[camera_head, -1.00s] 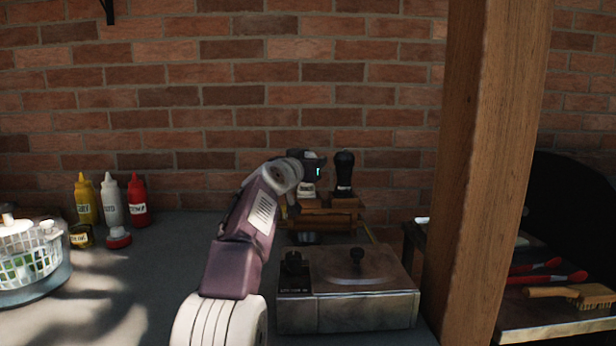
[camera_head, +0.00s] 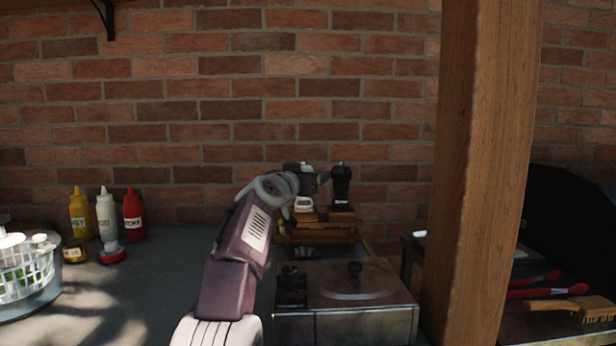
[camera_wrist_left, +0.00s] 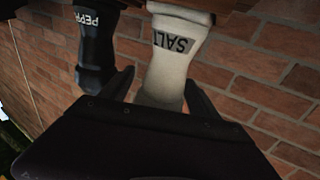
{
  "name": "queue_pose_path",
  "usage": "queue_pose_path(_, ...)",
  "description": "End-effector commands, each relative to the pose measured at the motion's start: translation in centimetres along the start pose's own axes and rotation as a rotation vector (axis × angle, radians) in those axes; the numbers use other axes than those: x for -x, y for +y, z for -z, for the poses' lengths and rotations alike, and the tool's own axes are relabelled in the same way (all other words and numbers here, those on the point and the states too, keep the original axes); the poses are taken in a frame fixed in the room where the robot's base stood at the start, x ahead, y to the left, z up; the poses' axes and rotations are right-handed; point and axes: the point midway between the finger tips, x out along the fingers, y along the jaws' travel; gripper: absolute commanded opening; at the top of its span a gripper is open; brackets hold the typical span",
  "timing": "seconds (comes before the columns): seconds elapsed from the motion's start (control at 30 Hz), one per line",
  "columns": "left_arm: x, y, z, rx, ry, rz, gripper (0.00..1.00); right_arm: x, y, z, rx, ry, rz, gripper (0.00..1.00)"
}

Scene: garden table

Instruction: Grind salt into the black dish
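The white salt grinder (camera_wrist_left: 175,55), labelled SALT, appears upside down in the left wrist view. In the head view its lower part (camera_head: 304,204) shows on the wooden rack (camera_head: 318,232), with its top hidden by my gripper. My left gripper (camera_head: 312,182) is at the grinder's upper part. In the left wrist view, its fingers (camera_wrist_left: 158,82) are apart on either side of the grinder, with a gap at the left finger. A dark, low shape (camera_head: 300,251) below the rack may be the black dish. My right gripper is not in view.
The black pepper grinder (camera_head: 341,186) stands close to the right of the salt. A metal box with a lid (camera_head: 345,310) is in front of the rack. A wooden post (camera_head: 480,180) stands to the right. Sauce bottles (camera_head: 107,215) and a white basket (camera_head: 25,270) are left.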

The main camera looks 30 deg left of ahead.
Motion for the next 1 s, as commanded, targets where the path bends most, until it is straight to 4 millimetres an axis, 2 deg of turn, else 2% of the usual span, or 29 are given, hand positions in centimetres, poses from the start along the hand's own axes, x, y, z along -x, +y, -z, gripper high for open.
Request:
queue_pose_path(0.17,1.3,0.0,-0.3,0.0,0.003,0.001,0.71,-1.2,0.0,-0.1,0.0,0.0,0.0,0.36)
queue_pose_path(0.3,4.6,0.0,-0.5,-0.001,0.004,0.002,0.71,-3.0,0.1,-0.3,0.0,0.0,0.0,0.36)
queue_pose_path(0.5,8.2,0.0,-0.2,0.0,0.002,0.001,0.71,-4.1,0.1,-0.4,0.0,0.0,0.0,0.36)
queue_pose_path(0.63,9.1,0.0,-0.1,0.0,0.0,0.001,0.71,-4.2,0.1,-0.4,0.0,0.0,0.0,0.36)
queue_pose_path(0.87,9.1,0.0,0.0,0.0,0.0,0.0,0.7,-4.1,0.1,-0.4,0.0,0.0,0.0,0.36)
queue_pose_path(0.93,9.1,-0.1,0.3,0.0,-0.001,0.002,0.7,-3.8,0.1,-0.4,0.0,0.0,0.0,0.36)
queue_pose_path(1.0,9.1,-0.3,1.3,0.004,-0.003,0.013,0.7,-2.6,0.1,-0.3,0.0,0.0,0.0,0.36)
